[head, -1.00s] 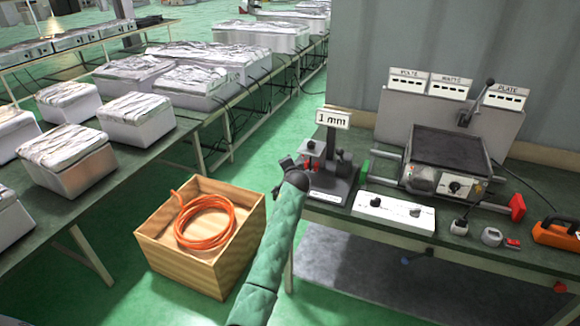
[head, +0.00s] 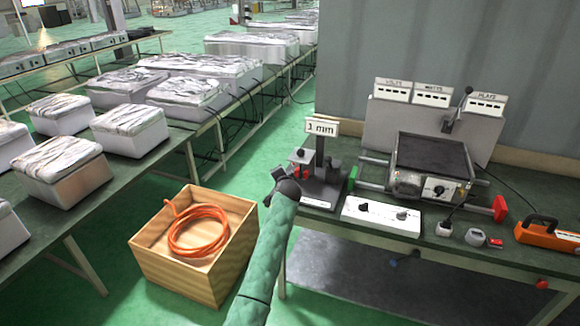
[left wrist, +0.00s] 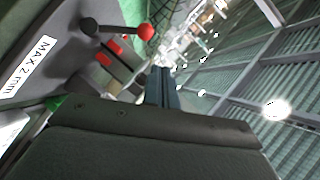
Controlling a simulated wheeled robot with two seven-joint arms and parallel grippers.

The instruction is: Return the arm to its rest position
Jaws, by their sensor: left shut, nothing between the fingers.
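My left arm in its green sleeve rises from the bottom middle of the head view. Its dark wrist end is beside the 1 mm stand (head: 322,180) at the left end of the workbench (head: 330,222). The fingers cannot be made out in the head view. In the left wrist view my left gripper (left wrist: 161,75) is shut and empty, its dark fingers together. A red ball knob (left wrist: 145,31) on a dark lever is just beyond and left of it, apart from the fingers in the picture. My right gripper is in neither view.
A wooden box (head: 190,250) with an orange coil (head: 198,232) stands on the floor left of the arm. Green floor is clear behind the box.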

